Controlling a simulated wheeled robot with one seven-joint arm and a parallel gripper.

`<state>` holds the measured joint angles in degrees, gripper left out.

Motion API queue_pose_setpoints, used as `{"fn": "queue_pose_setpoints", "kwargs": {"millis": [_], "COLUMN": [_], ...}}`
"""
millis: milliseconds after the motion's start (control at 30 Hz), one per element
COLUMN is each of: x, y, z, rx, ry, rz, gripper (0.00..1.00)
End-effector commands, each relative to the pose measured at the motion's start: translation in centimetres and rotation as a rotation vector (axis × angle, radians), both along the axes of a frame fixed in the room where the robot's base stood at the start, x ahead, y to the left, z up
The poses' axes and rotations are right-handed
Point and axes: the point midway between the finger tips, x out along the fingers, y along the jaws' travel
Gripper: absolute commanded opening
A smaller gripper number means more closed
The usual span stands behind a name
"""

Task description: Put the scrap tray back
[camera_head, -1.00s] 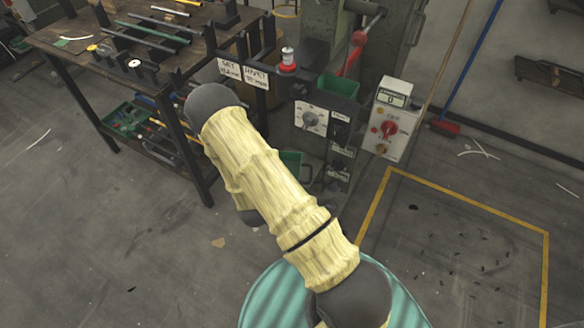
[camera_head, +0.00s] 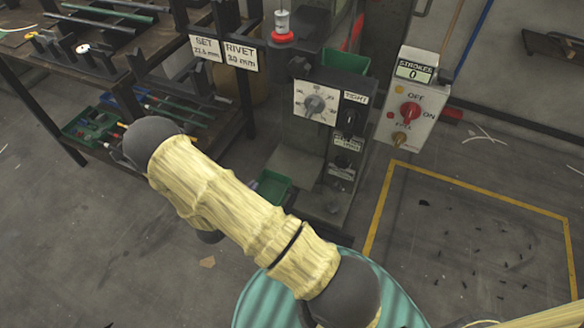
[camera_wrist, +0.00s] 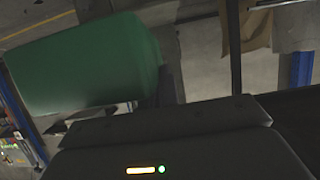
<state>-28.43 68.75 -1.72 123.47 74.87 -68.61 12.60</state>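A small green tray (camera_head: 272,188) sits low at the foot of the press, partly hidden by my forearm in the head view. A second green bin (camera_head: 345,62) is higher up on the press, behind the dial panel. In the wrist view a large green box-shaped thing (camera_wrist: 85,65) fills the upper left, close to the camera; I cannot tell which of the two it is. My gripper's grey body (camera_wrist: 165,135) spans the bottom of the wrist view. Its fingertips are not clear, and whether it touches the green thing cannot be told. In the head view my arm hides the gripper.
The press has a dial panel (camera_head: 315,102) and a control box (camera_head: 410,105) with a red knob. A workbench (camera_head: 120,70) with rods and a lower shelf stands at the left. A yellow floor outline (camera_head: 480,185) at right encloses floor with small dark bits.

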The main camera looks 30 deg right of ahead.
Motion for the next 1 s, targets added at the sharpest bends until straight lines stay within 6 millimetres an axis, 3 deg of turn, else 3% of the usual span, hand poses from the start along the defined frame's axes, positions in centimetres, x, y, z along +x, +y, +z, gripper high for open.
{"fn": "queue_pose_setpoints", "kwargs": {"millis": [267,1000], "x": [0.7,10.2], "y": [-0.8,-13.4], "z": [0.0,-0.1], "rx": [-0.001,-0.001], "ry": [-0.002,-0.006], "rz": [0.001,-0.006], "gripper": [0.0,0.0]}}
